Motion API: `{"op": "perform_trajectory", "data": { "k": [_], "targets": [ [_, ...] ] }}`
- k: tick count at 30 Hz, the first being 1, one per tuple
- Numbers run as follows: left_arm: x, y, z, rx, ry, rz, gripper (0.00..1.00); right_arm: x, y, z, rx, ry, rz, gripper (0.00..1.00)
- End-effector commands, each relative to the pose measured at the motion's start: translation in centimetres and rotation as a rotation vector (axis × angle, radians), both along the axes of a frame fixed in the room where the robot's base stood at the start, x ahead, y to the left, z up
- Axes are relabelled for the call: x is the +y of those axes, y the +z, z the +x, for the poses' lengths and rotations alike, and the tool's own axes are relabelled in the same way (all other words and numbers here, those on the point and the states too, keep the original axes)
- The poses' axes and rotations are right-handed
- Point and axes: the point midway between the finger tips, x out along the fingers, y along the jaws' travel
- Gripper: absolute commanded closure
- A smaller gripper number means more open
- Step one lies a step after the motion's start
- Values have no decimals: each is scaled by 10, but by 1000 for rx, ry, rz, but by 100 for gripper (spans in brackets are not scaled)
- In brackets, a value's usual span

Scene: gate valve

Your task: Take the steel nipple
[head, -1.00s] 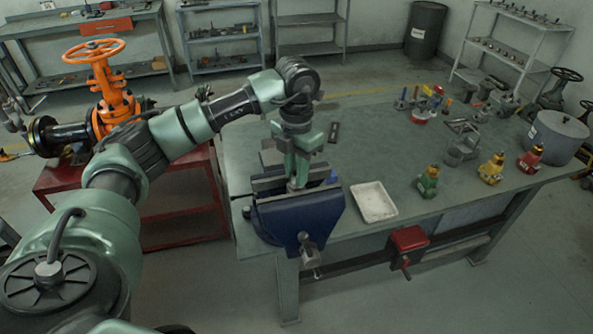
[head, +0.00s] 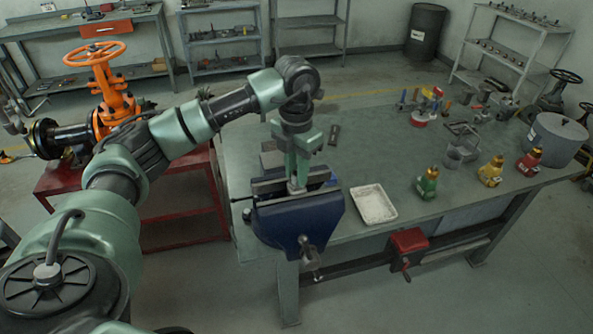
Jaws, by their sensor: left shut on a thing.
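My left gripper (head: 297,180) points straight down over the jaws of the blue bench vise (head: 298,220). Its fingers are shut on a small pale metal piece, seemingly the steel nipple (head: 297,190), at the vise jaws. The fingers and the vise hide most of this piece. I cannot tell whether the vise jaws still touch it. My right gripper is not in view.
A white tray (head: 373,204) lies right of the vise on the green workbench (head: 345,160). Green (head: 427,183), yellow (head: 491,170) and red (head: 530,159) valves stand farther right, near a grey pot (head: 557,138). An orange gate valve (head: 113,100) stands on a red stand at left.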

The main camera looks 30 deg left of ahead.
Motion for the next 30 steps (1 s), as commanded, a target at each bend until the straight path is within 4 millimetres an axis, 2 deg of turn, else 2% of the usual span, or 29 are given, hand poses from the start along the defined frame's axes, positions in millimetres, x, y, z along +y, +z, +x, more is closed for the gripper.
{"op": "perform_trajectory", "data": {
  "k": [30],
  "targets": [
    [0,40,0,-2,0,0,100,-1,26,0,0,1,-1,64]
  ]
}}
